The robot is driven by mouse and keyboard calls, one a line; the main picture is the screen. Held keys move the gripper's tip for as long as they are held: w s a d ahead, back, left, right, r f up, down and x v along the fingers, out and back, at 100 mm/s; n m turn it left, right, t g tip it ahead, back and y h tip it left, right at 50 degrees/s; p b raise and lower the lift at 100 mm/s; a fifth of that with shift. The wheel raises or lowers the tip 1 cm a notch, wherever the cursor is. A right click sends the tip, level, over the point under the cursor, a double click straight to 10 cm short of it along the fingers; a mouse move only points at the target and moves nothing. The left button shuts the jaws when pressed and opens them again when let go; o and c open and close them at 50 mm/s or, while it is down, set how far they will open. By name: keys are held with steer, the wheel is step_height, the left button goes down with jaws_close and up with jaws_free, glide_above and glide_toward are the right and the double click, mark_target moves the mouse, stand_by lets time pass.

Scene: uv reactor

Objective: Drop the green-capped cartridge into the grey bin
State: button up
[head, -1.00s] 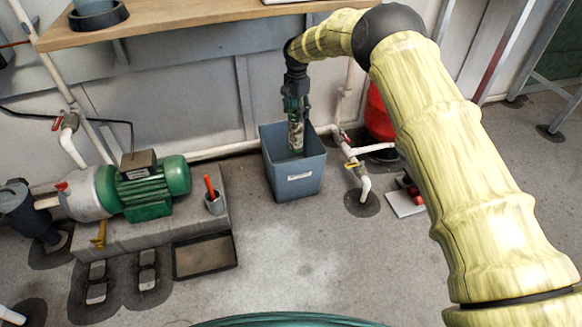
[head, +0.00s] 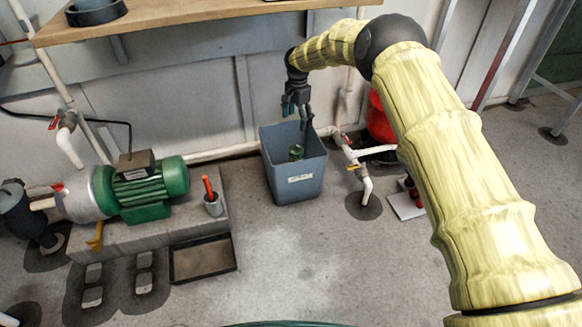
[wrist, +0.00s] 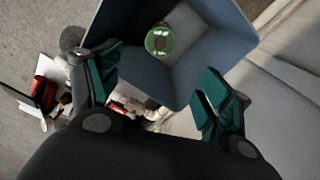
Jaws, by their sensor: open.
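The grey bin (head: 293,184) stands on the floor near the wall, with a white label on its front. The green-capped cartridge (head: 296,152) is inside the bin's opening in the head view, with its green top showing and the rest hidden by the bin wall. In the wrist view the cartridge's round green cap (wrist: 160,41) shows inside the bin (wrist: 210,35). My gripper (head: 296,112) is above the bin, open and empty. In the wrist view its two teal fingers (wrist: 160,88) are spread wide apart, with the cartridge clear of them.
A green pump (head: 150,187) sits on a concrete plinth to the left, beside a small cup with an orange-handled tool (head: 211,198). White pipes with valves (head: 352,160) and a red vessel (head: 379,120) stand right of the bin. A wooden shelf (head: 190,20) is above.

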steer(key=shift+r, duration=0.1)
step_height(320, 180, up, 7)
steer(key=shift+r, duration=0.15)
stand_by(0.4)
stand_by(0.4)
